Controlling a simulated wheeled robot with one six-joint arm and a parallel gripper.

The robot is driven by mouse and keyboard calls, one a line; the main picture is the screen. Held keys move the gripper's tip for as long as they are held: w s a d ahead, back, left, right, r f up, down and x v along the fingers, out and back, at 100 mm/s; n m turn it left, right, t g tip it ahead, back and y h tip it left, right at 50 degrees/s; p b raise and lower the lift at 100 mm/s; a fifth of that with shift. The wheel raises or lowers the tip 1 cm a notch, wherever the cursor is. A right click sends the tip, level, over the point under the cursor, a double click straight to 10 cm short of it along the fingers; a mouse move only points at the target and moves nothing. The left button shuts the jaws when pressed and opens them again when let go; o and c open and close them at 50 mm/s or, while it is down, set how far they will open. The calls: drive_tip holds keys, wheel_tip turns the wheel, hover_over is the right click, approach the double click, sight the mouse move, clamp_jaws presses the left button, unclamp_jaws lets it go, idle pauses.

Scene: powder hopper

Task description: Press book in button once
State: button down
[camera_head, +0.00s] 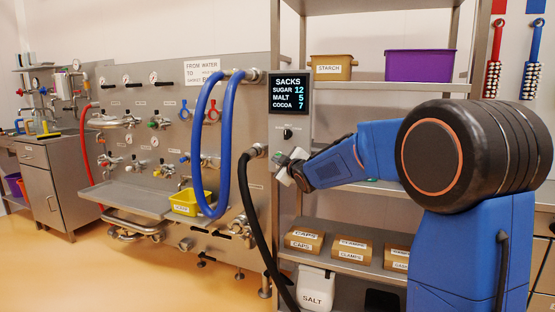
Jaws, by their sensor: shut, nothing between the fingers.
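A steel control panel (275,128) stands upright at the middle of the view. Its black display (289,95) reads SACKS, SUGAR 12, MALT 5, COCOA 7. A small black knob (288,133) sits below the display. My gripper (281,168) is shut and empty, in front of the lower part of the panel, below the knob. Its tip points left toward the panel. I cannot tell whether it touches the panel. No book in button can be made out; the gripper hides part of the panel there.
Shelves behind my arm hold a STARCH box (333,67), a purple bin (420,65), labelled cardboard boxes (304,240) and a white SALT container (314,288). A blue hose (229,140) and a black hose (262,215) hang left of the gripper. Floor is clear at lower left.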

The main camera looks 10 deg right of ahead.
drive_tip(key=shift+s+a, duration=0.1)
drive_tip(key=shift+s, duration=0.05)
drive_tip(key=s+a, duration=0.2)
drive_tip(key=s, duration=0.1)
drive_tip(key=s+a, duration=0.1)
drive_tip(key=shift+s+a, duration=0.25)
drive_tip(key=shift+s, duration=0.15)
idle(0.4)
idle(0.4)
drive_tip(key=s+d+f+m+g+h, duration=0.1)
drive_tip(key=s+f+m+g, duration=0.3)
drive_tip(key=s, duration=1.3)
drive_tip(key=s+d+f+m+g+h, duration=0.1)
drive_tip(key=s+d+f+m+g, duration=0.3)
drive_tip(key=s+f, duration=0.6)
drive_tip(key=s+d+f+m+g+h, duration=0.1)
drive_tip(key=s+f, duration=0.5)
drive_tip(key=s, duration=2)
drive_tip(key=d+m+g, duration=0.1)
drive_tip(key=m+g, duration=0.1)
drive_tip(key=g, duration=0.1)
drive_tip(key=shift+s+d+f+m, duration=0.15)
drive_tip(key=shift+d+f+m, duration=0.25)
